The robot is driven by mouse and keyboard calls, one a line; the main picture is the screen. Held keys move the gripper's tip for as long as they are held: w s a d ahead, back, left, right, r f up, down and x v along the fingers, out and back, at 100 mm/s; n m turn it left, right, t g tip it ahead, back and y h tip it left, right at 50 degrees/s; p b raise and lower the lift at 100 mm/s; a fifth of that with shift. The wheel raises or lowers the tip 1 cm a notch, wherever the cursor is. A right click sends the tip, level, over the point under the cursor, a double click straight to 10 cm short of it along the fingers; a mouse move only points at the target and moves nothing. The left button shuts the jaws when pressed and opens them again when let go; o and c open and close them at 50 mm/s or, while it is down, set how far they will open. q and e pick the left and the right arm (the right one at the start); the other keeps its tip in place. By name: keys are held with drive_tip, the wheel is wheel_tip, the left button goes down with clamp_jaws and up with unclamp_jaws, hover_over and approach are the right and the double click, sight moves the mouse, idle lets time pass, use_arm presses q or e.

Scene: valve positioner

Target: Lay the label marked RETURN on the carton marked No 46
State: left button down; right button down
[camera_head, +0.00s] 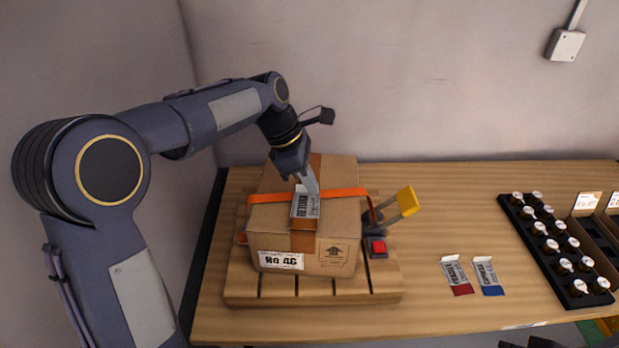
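The carton marked No 46 (335,225) is a brown box with brown tape and an orange strap around it. It sits on a slatted wooden pallet (245,290). The label marked RETURN (301,208) is on or just over the carton's top, across the tape and near the front edge. My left gripper (312,191) points down at the label's upper right part. Its fingertips touch or nearly touch the label, and whether they pinch it is unclear. Dark parts at the bottom edge may be my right gripper (538,343), mostly cut off.
A strap tool with a yellow handle (407,201) and a red button stands right of the carton. Labels with a red end (457,275) and a blue end (487,275) lie on the table (440,315). A black rack (553,250) of white-topped bottles stands at right.

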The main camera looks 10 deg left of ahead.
use_arm(q)
drive_tip(key=shift+f, duration=0.2)
idle(0.5)
drive_tip(key=c, duration=1.6)
unclamp_jaws()
drive_tip(key=shift+r, duration=0.1)
